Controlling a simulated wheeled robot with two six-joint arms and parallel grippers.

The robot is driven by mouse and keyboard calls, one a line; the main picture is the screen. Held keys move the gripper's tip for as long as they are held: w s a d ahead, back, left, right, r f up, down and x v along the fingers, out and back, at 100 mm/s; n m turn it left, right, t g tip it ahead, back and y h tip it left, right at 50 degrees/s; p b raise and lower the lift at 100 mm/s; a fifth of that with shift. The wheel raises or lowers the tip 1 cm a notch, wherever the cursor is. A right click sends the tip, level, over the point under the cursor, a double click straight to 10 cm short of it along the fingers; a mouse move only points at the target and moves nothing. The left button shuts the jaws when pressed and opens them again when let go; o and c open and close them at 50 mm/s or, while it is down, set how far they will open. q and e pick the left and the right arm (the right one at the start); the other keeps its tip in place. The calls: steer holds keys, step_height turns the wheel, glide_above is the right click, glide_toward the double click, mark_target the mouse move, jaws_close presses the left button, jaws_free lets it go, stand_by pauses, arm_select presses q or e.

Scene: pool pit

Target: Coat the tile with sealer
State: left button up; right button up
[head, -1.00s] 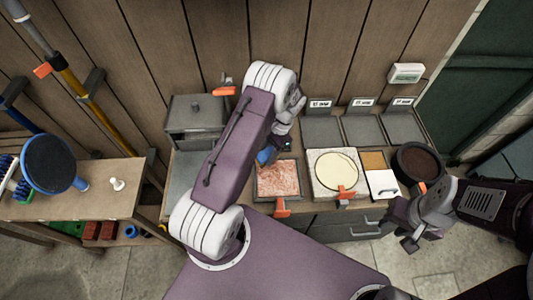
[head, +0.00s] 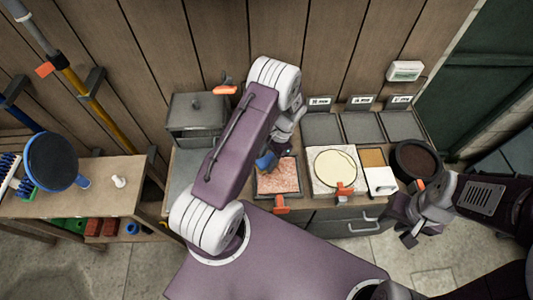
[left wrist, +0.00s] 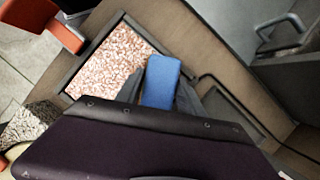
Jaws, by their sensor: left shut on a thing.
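A pink speckled tile (head: 280,177) lies in a dark square frame on the bench; it also shows in the left wrist view (left wrist: 112,60). My left gripper (head: 272,155) is shut on a blue block-like thing (left wrist: 162,82), at the upper left corner of the tile in the head view. In the left wrist view the blue thing sits between the fingers at the tile's edge; I cannot tell if it touches the tile. My right gripper (head: 405,228) hangs in front of the bench at right, apart from everything; its finger opening is unclear. I cannot identify a sealer container.
A speckled slab with a cream disc (head: 335,165) and an orange clamp (head: 344,189) lies right of the tile. Beyond are a white-handled box (head: 381,181) and a dark round pot (head: 416,160). Labelled grey trays (head: 361,127) stand behind. A side table (head: 95,200) is left.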

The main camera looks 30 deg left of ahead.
arm_select(q)
steer(key=shift+s+d+p, duration=0.3)
steer(key=shift+s+d, duration=0.1)
steer(key=shift+s, duration=0.25)
steer(key=shift+s+d+p, duration=0.25)
steer(key=shift+s+d, duration=0.15)
steer(key=shift+s, duration=0.3)
steer(key=shift+s+d+p, duration=0.3)
steer(key=shift+s+d, duration=0.1)
steer(key=shift+s, duration=0.25)
steer(key=shift+s+d+f, duration=0.15)
steer(key=shift+s+d, duration=0.25)
steer(key=shift+s, duration=0.25)
steer(key=shift+s+d+f, duration=0.1)
steer(key=shift+s+d, duration=0.25)
steer(key=shift+s, duration=0.25)
steer(key=shift+s+d+r+p, duration=0.1)
steer(key=shift+s+d+p, duration=0.2)
steer(key=shift+s, duration=0.2)
steer(key=shift+s+d+p, duration=0.2)
steer(key=shift+s+p, duration=0.1)
steer(key=shift+s, duration=0.15)
steer(key=shift+s+d, duration=0.4)
steer(key=shift+s, duration=0.2)
steer(key=shift+w, duration=0.15)
